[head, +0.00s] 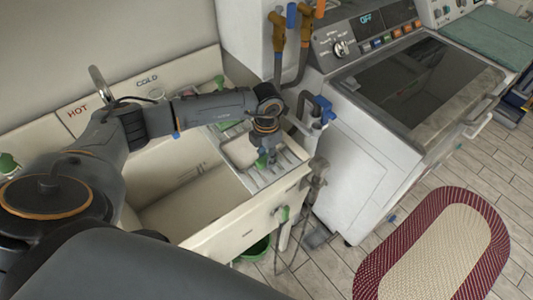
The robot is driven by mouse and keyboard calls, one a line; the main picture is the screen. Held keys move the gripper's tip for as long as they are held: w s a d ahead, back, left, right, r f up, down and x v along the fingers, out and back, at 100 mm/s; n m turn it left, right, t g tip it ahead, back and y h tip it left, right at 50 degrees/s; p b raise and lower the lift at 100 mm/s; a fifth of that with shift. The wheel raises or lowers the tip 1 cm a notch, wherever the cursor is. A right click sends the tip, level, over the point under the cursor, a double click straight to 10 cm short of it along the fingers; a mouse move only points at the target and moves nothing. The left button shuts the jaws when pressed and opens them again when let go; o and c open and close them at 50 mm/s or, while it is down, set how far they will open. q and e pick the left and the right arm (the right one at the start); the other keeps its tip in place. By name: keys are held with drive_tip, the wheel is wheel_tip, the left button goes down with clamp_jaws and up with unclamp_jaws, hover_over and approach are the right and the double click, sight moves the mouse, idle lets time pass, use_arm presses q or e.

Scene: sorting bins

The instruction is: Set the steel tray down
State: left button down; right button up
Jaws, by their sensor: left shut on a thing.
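The steel tray (240,151) is a small, shallow, light grey tray with rounded corners. It shows at the right end of the sink (185,205), over the ribbed drainboard (283,165). My left arm reaches across the sink from the left. My left gripper (266,160) points down at the tray's right side and is shut on it. The fingertips are small and partly hidden against the drainboard. I cannot tell whether the tray touches the drainboard or hangs just above it. My right gripper is not in view.
The sink basin is open left of the tray. A faucet (98,80) stands at its back. Pipes with blue and brown fittings (279,35) rise behind the drainboard. A white appliance (362,165) stands close on the right. A red and beige rug (440,245) lies on the floor.

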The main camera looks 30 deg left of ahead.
use_arm(q)
drive_tip(key=c, duration=1.1)
unclamp_jaws()
drive_tip(key=shift+o, duration=0.2)
drive_tip(key=shift+r, duration=0.1)
wheel_tip(320, 180, up, 12)
drive_tip(key=b, duration=0.4)
